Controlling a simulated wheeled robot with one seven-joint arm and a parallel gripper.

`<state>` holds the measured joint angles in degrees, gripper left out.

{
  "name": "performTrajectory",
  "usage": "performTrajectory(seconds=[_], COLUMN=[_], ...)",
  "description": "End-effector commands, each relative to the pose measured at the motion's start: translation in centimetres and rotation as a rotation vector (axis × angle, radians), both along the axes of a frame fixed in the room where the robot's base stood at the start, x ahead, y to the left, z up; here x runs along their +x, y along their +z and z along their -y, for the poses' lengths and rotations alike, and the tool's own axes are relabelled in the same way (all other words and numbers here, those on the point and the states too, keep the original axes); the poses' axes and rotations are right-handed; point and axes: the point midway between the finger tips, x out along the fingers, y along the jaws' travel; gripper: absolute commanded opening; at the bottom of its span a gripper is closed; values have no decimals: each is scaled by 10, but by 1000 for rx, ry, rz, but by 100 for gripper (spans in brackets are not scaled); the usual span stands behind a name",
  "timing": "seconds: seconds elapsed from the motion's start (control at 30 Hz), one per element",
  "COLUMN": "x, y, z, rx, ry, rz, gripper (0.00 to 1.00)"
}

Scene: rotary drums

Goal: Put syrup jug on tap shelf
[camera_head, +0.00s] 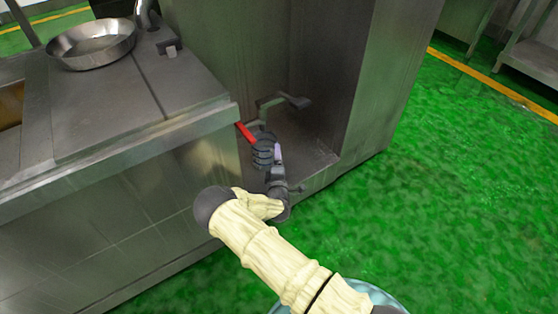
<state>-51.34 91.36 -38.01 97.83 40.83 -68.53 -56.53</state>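My gripper (264,152) is dark, ribbed and small in the view. It reaches into the front of a steel recess, just below a grey tap-like fitting (284,101) on the recess wall. A red bar (245,132) shows at the gripper's upper left; I cannot tell whether they touch. A pale purple patch shows beside the gripper, too small to identify. I cannot make out a syrup jug for certain. The recess floor (317,163) is a low flat steel shelf, and its visible right part is bare. The fingertips are too small to read.
A steel counter (130,110) stands at the left, its corner close to my gripper. A round steel pan (92,44) sits on it. The tall steel side wall (385,80) bounds the recess on the right. Open green floor (450,190) lies to the right.

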Motion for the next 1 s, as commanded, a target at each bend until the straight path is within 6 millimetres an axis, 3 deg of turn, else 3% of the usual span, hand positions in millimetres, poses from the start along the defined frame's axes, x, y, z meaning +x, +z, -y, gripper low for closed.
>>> performTrajectory(seconds=[0.4, 0.43, 0.5, 0.8, 1.0], x=[0, 0, 0, -3, -25], y=[-7, -7, -6, -6, -4], z=[0, 0, 0, 0, 0], rx=[0, 0, 0, -1, -1], ry=[0, 0, 0, 0, 0], rz=[2, 2, 1, -1, -3], gripper=[46, 88, 100, 100, 100])
